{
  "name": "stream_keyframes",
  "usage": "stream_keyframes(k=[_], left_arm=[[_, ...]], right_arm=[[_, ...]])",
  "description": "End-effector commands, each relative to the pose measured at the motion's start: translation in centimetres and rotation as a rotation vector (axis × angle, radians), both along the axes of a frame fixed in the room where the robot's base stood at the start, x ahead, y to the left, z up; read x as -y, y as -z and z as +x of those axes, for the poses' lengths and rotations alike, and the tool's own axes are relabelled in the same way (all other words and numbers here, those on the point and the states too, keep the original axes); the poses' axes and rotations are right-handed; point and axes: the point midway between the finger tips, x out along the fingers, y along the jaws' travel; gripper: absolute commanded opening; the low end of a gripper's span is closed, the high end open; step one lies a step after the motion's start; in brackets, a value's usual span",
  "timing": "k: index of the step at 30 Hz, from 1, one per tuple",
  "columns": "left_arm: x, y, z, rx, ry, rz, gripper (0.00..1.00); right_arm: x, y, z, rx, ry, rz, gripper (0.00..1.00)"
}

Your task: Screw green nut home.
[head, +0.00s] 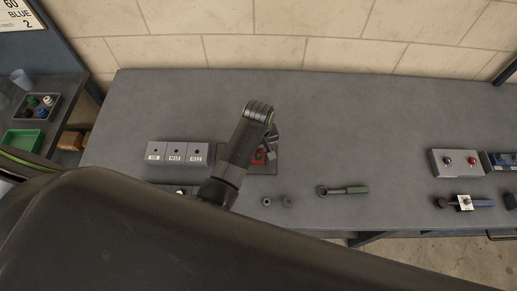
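My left arm reaches in from the left across the grey bench (330,110). My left gripper (271,146) is over a dark brown plate (262,171) carrying a red part (259,156). My wrist covers most of that spot, and whether the fingers are open, shut or holding something does not show. No green nut can be made out there. My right gripper is not in view.
Grey blocks with labels (176,153) stand left of the plate. Two small dark round parts (266,201) lie in front. A tray of coloured parts (36,106) sits on the left side table.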

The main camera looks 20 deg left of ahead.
Motion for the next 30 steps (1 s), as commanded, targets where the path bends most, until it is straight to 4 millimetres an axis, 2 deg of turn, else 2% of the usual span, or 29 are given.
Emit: stream_keyframes(k=[5, 18, 25, 30], left_arm=[[0.00, 0.00, 0.00, 0.000, -0.111, 0.000, 0.32], [0.00, 0.00, 0.00, 0.000, -0.574, 0.000, 0.32], [0.00, 0.00, 0.00, 0.000, -0.667, 0.000, 0.32], [0.00, 0.00, 0.00, 0.000, -0.841, 0.000, 0.32]], right_arm=[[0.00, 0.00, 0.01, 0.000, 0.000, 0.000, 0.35], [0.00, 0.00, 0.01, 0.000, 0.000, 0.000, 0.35], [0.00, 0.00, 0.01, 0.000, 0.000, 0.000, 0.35], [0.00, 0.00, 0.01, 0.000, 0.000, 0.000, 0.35]])
